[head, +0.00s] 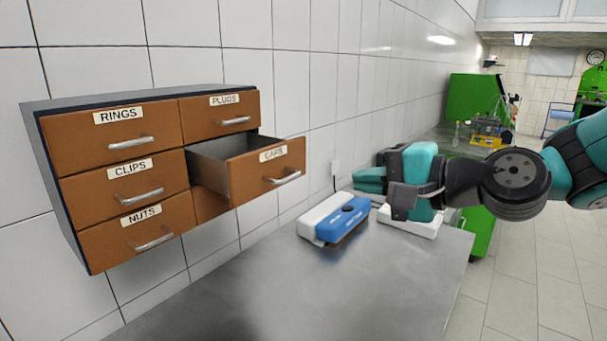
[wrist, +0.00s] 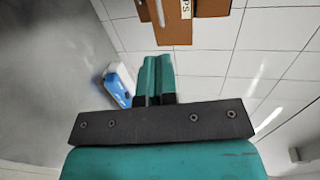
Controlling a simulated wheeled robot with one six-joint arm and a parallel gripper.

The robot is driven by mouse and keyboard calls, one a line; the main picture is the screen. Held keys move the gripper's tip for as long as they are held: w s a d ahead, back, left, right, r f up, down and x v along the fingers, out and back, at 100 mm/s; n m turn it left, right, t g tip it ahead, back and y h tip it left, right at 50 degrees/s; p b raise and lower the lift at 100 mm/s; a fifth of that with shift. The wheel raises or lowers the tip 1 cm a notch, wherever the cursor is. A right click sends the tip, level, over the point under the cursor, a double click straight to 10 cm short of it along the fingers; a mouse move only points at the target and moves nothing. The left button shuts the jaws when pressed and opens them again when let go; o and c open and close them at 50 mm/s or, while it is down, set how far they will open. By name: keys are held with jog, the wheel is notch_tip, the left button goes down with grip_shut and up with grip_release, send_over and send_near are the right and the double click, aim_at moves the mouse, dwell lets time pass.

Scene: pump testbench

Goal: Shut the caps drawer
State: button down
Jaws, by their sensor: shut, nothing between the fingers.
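The caps drawer (head: 265,172) sticks out from the right side of a wall-mounted cabinet, in the middle row. Its brown front has a metal handle and a CAPS label, and its grey inside looks empty where I can see it. In the wrist view part of the drawer front (wrist: 172,32) shows at the top edge with its handle. My gripper (head: 358,180) is to the right of the drawer, apart from it, with its fingers pointing left. In the wrist view my gripper (wrist: 157,60) has its teal fingers together with nothing between them.
The cabinet (head: 150,98) also has drawers marked RINGS, PLUGS, CLIPS and NUTS, all closed. A grey bench (head: 330,290) stands below, holding a white-and-blue box (head: 335,220) and a white object (head: 425,224) under my gripper. Open air lies between drawer and gripper.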

aim_at(292, 178)
jog(key=p+x, duration=0.5)
jog(key=x, duration=0.6)
jog(key=shift+a, duration=0.1)
jog(key=shift+w+a+f, duration=0.2)
jog(key=shift+w+a, duration=0.05)
jog(key=shift+a, duration=0.1)
